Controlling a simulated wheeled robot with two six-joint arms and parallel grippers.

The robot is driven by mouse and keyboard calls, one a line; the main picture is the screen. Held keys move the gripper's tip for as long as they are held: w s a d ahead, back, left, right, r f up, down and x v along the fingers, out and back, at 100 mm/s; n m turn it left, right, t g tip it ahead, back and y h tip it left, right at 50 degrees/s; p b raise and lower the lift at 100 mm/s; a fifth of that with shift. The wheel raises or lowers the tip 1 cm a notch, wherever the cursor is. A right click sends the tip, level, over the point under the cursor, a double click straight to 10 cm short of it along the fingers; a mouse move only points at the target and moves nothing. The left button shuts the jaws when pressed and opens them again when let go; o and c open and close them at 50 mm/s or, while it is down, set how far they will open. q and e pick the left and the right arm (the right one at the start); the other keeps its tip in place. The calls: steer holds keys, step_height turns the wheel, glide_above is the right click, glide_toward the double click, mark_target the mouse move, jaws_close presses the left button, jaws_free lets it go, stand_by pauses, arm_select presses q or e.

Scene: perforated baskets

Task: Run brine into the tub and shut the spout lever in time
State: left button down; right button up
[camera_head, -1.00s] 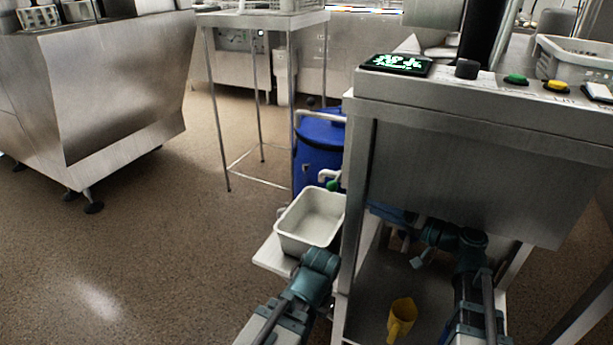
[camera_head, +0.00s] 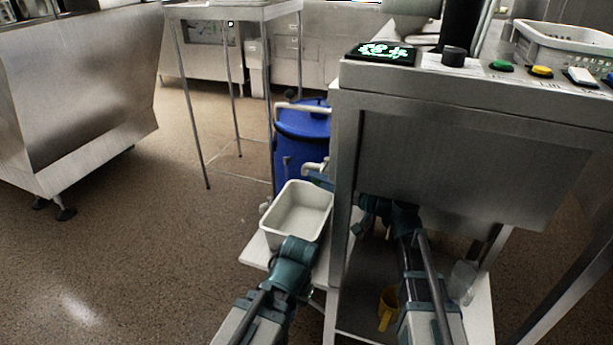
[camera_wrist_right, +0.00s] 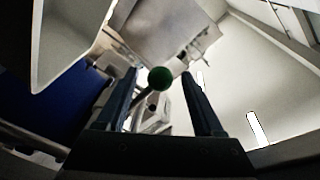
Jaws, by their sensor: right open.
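The white tub (camera_head: 275,232) sits on a low shelf in front of the blue barrel (camera_head: 300,135). Its visible inside looks pale and empty; no stream shows. The pale spout (camera_head: 313,167) sticks out of the barrel above the tub's back right. In the head view the knob is hidden.
The steel stand (camera_head: 460,165) with its leg is close beside my right arm. A yellow jug (camera_head: 387,309) and a clear container (camera_head: 463,280) stand on its lower shelf. A wire-legged table (camera_head: 190,100) is behind on the left. The floor at left is free.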

steer(key=shift+x, duration=2.3)
jaws_close()
